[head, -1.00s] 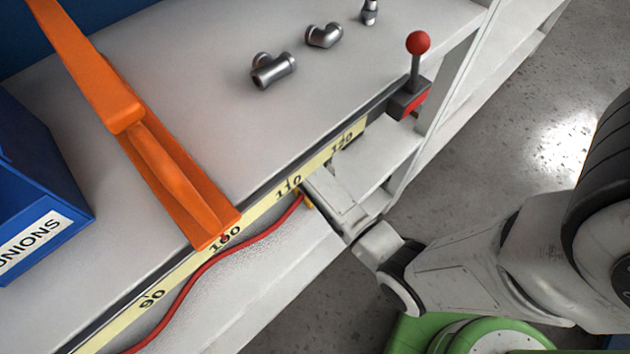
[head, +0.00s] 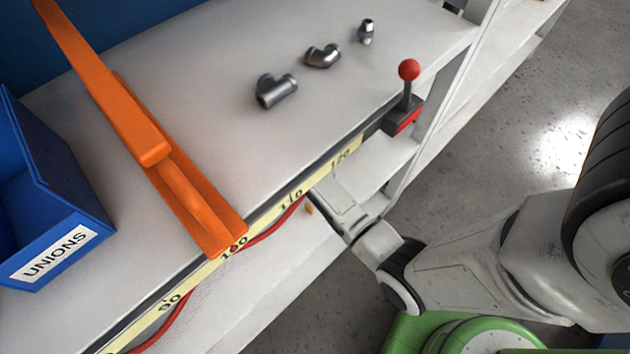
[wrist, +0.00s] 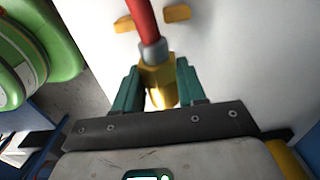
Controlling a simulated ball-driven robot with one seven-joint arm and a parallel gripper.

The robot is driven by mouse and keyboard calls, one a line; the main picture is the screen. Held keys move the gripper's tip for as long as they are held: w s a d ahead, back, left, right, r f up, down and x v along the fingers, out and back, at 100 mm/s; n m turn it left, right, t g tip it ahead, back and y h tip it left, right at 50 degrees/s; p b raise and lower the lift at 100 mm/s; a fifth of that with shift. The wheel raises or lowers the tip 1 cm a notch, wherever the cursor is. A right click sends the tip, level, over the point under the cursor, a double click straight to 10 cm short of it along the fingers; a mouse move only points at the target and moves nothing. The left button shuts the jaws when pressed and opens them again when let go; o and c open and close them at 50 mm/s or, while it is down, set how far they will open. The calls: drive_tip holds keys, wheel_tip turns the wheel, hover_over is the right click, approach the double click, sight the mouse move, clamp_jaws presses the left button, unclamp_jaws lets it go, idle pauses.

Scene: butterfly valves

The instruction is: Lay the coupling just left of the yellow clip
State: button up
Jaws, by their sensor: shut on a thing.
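The coupling (wrist: 155,82) is a brass hex fitting with a grey collar on the end of a red hose (wrist: 139,16). My gripper (wrist: 157,92) is shut on it, one green finger on each side. The yellow clip (wrist: 177,13) shows in the wrist view as two yellow pieces, one on each side of the hose, against a pale surface. I cannot tell whether the hose lies in it or above it. In the head view a small yellow bit (head: 309,209) shows beside my gripper, probably the clip; the fingertips and coupling are hidden there.
The upper bench has a yellow scale strip (head: 169,302) along its front edge, above a lower pale ledge (head: 240,298). On top are an orange clamp-like bar (head: 190,205), a blue UNIONS bin (head: 62,215), several metal fittings (head: 277,91) and a red-knobbed lever (head: 408,72).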

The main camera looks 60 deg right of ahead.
drive_tip(key=shift+r+p, duration=1.25)
drive_tip(key=shift+r, duration=0.05)
drive_tip(key=p, duration=0.4)
hover_over(277, 228)
idle(0.9)
drive_tip(key=shift+f, duration=0.15)
drive_tip(key=shift+f+b, duration=2.25)
drive_tip(key=shift+f, duration=0.55)
drive_tip(key=o, duration=1.2)
drive_tip(key=shift+c, duration=0.2)
